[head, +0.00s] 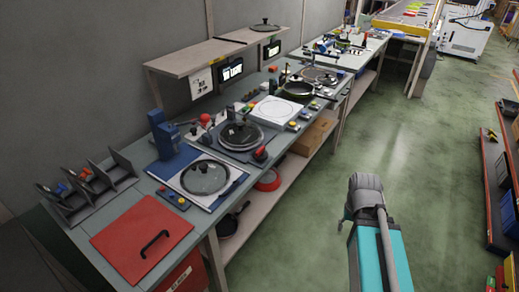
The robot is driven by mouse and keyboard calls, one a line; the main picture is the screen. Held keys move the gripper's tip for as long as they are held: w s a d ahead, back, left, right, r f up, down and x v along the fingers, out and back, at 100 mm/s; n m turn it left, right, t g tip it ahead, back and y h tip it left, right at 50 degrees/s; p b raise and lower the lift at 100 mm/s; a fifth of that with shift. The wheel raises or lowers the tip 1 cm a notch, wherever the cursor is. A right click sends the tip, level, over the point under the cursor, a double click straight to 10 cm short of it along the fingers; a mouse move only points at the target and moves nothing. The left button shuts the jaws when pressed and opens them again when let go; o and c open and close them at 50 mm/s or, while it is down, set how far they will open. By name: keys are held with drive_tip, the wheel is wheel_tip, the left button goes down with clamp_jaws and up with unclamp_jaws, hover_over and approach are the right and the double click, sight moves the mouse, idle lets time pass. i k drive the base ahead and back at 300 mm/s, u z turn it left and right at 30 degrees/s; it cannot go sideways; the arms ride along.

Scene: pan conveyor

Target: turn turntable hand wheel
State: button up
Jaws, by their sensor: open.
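Two round plates that may be turntables stand on the long grey workbench (210,222). The nearer, dark round plate (262,143) bears a glass lid (237,132) and is in the middle of the bench. A smaller round plate (325,76) is farther back. A small red-topped part (261,152) stands at the front right of the nearer plate; I cannot tell whether it is the hand wheel. No hand wheel shows clearly. My gripper is not in view; a grey and teal part of my own body shows at the lower right, apart from the bench.
A red panel with a black handle (142,239) covers the near end of the bench. A glass lid (205,177) lies on a blue-edged board (233,189). A pan (298,88) sits farther back. A shelf (187,62) overhangs the bench. The green floor (315,185) in front is clear.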

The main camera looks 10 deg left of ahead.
sight(261, 155)
drive_tip(key=z, duration=0.1)
drive_tip(key=i, duration=1)
drive_tip(key=u, duration=0.05)
